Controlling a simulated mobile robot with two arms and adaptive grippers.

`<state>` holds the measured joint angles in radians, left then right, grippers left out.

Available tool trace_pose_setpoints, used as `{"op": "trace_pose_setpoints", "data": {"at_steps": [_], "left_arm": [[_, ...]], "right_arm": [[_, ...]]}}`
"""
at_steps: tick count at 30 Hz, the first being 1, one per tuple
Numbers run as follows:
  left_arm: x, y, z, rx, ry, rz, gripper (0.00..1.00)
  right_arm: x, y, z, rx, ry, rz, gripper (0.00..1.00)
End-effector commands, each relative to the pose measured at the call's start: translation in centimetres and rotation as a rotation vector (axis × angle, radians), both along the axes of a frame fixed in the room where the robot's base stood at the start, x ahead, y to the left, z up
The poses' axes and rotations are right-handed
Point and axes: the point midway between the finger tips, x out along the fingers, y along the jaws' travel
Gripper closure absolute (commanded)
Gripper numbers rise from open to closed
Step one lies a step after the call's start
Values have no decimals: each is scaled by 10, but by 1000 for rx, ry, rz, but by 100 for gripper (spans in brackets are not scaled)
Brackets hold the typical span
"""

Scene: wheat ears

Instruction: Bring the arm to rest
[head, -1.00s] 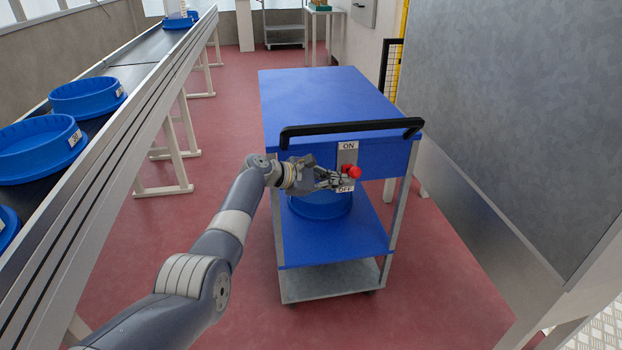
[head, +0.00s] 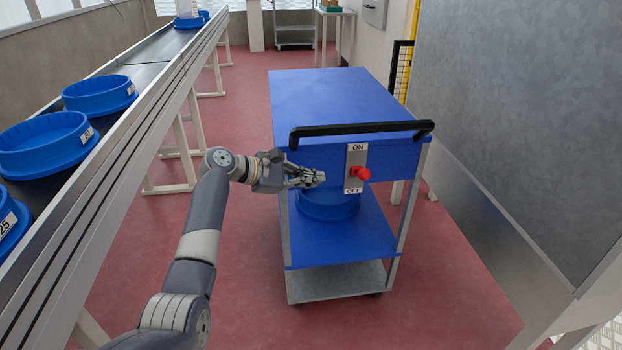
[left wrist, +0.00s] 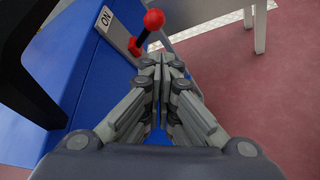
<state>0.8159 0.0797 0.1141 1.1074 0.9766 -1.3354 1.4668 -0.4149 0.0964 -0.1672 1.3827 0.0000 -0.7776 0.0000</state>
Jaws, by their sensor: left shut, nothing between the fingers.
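My left gripper (head: 318,178) is shut and empty, in front of the blue cart (head: 325,95), to the left of its switch plate. Its closed fingers also show in the left wrist view (left wrist: 163,75). The switch has a red knob (head: 362,174) on a grey plate, between an ON label (head: 358,148) above and an OFF label (head: 353,190) below. The knob shows in the left wrist view (left wrist: 153,19) just beyond the fingertips. In the head view the fingertips are apart from the knob. My right gripper is not in view.
A blue round tub (head: 328,203) stands on the cart's lower shelf, partly behind my gripper. The cart has a black handle (head: 360,130). A conveyor (head: 150,90) with blue tubs runs along the left. A grey panel (head: 520,130) stands on the right. Red floor lies between conveyor and cart.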

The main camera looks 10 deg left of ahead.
Motion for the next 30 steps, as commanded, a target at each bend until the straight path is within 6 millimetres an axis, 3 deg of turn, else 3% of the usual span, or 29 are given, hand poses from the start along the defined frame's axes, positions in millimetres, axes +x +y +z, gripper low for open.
{"op": "trace_pose_setpoints", "data": {"at_steps": [8, 11, 14, 18, 21, 24, 30], "left_arm": [[-1, 0, -3, 6, -2, -1, 100], [-11, 2, -21, 61, -18, -17, 100], [-35, 8, -61, 192, -60, -62, 100], [-91, 19, -131, 457, -149, -183, 100], [-137, 28, -171, 643, -212, -295, 100], [-187, 36, -204, 815, -268, -425, 100], [-290, 53, -239, 1106, -376, -716, 100]], "right_arm": [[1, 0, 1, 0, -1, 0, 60], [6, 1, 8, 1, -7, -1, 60], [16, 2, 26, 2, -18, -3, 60], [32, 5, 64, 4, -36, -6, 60], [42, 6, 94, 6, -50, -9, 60], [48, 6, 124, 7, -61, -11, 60], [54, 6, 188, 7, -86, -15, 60]]}}
